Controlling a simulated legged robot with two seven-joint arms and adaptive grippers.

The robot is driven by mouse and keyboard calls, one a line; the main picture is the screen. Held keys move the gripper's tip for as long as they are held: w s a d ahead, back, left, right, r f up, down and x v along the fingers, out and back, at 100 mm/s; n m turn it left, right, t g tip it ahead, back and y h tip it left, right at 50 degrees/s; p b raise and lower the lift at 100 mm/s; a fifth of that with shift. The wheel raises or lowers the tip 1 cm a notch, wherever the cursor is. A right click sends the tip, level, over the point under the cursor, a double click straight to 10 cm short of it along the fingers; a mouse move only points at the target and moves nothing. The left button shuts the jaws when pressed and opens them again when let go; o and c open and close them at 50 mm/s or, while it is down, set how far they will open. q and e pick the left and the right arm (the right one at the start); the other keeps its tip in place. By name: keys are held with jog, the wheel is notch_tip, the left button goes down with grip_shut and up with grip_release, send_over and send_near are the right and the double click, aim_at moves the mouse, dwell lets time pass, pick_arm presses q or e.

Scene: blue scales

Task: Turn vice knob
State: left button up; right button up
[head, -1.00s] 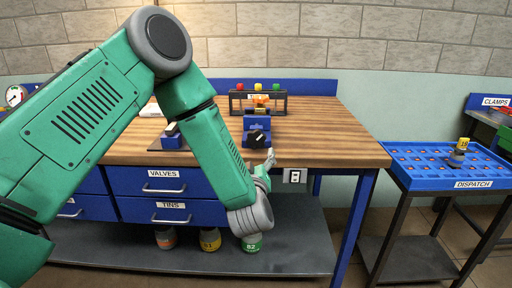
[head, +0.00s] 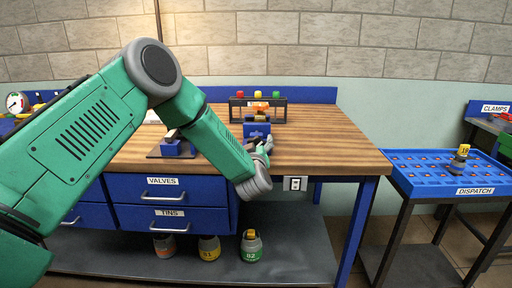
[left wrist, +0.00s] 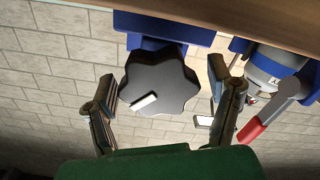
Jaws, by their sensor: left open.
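The blue vice (head: 257,130) stands at the front of the wooden bench, with an orange-topped part behind it. Its black lobed knob (left wrist: 160,85) shows in the left wrist view, with a white mark pointing to the lower left. In the head view my gripper and arm largely hide the knob. My left gripper (head: 264,152) is at the bench's front edge, right at the vice. Its two fingers are open, one on each side of the knob in the left wrist view, with visible gaps. My right gripper is not in view.
The wooden bench top (head: 325,150) is clear to the right of the vice. A black rack (head: 283,106) with coloured knobs stands behind it. A second blue block (head: 178,147) sits to the left. A red-tipped lever (left wrist: 252,130) shows beside the right finger. The blue dispatch tray (head: 420,180) is at right.

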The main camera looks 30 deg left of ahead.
pick_arm(q)
jog(key=c, duration=1.2)
jog(key=shift+d+r+m+p, duration=0.15)
jog(key=shift+r+m+p, duration=0.05)
jog(key=shift+m+p, duration=1.1)
jog(key=shift+m, duration=0.1)
jog(key=shift+f+m, duration=0.2)
jog(key=shift+m, duration=0.3)
jog(key=o, duration=1.2)
